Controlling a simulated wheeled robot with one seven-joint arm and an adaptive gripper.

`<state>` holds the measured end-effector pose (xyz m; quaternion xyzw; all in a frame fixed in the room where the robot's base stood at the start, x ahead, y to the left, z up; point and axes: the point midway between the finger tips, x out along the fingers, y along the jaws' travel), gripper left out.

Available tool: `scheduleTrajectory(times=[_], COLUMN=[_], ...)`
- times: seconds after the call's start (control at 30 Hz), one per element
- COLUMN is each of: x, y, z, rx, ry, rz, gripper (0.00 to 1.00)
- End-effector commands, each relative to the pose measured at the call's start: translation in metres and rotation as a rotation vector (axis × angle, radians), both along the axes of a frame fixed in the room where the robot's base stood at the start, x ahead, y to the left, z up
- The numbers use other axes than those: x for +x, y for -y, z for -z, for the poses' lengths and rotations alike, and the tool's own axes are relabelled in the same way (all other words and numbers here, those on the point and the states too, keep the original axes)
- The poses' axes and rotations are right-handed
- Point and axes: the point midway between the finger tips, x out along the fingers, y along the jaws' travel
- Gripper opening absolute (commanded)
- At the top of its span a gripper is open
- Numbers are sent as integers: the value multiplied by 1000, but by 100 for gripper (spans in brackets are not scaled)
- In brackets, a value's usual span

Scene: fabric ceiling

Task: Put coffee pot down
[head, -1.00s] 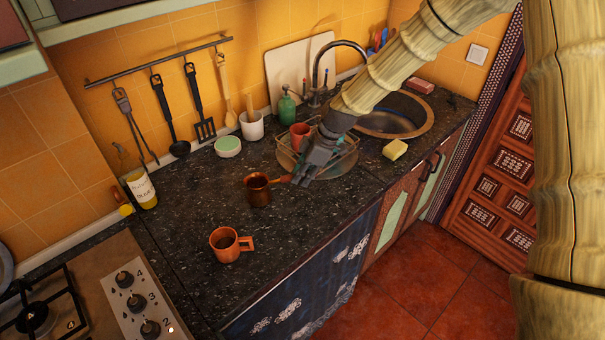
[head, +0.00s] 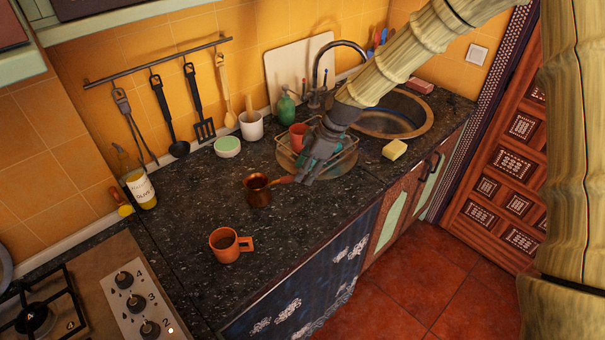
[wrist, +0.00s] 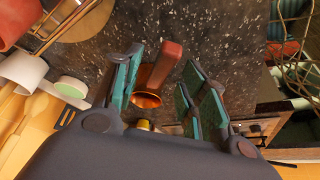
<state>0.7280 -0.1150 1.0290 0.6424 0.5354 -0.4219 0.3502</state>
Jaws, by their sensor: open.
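The copper coffee pot (head: 257,191) stands upright on the dark speckled counter (head: 200,230) in the head view. Its reddish-brown handle points right, towards my gripper (head: 302,176). In the wrist view, my gripper (wrist: 168,85) is open, with its teal pads spread apart. The handle (wrist: 166,64) and the pot's copper body (wrist: 147,100) show in the gap between the fingers, and I see no pad pressed on the handle. The lower part of the pot is partly hidden by the gripper's body in the wrist view.
An orange mug (head: 228,245) stands in front of the pot. A dish rack with a red cup (head: 298,136) is close behind my gripper. A sponge (head: 395,150) and sink (head: 390,118) are to the right, the stove (head: 120,290) to the left.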

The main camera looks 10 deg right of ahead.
Motion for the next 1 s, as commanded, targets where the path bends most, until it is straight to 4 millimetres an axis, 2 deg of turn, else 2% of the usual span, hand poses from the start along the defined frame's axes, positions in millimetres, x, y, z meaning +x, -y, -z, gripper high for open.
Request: scheduleTrajectory(times=[0.3, 0.5, 0.7, 1.0], x=[-3, -5, -6, -6], y=[22, 33, 37, 38], z=[-53, -76, -87, -88], rx=[1, 1, 0, 0], ry=[3, 2, 1, 0], rz=[0, 1, 0, 0], gripper=[42, 42, 42, 42])
